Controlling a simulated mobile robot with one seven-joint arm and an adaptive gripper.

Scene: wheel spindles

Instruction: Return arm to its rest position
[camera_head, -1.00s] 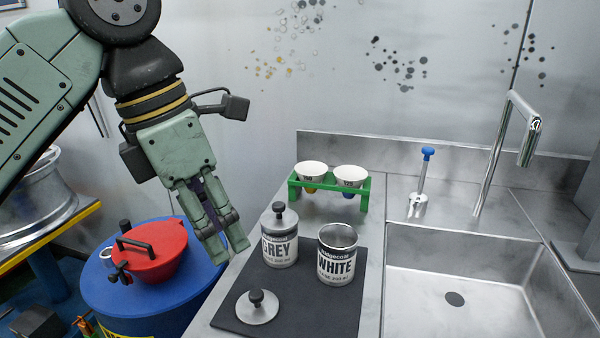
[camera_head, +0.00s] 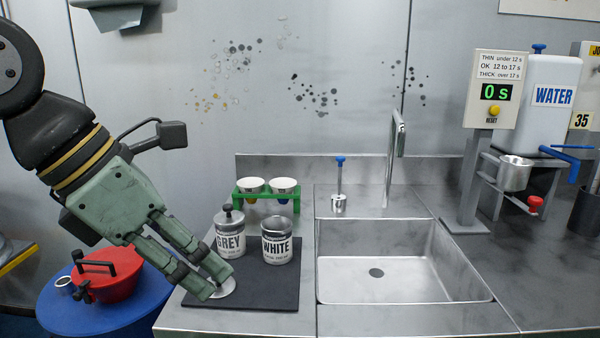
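My gripper (camera_head: 216,283) hangs from my pale green arm at the left, pointing down and to the right.
A green rack (camera_head: 291,195) holds two white cups behind the cans. The sink (camera_head: 400,265) and tap (camera_head: 390,160) are to the right, then a timer post (camera_head: 492,90) and WATER tank (camera_head: 552,95). A blue drum (camera_head: 60,310) with a red funnel (camera_head: 105,277) stands below my arm.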

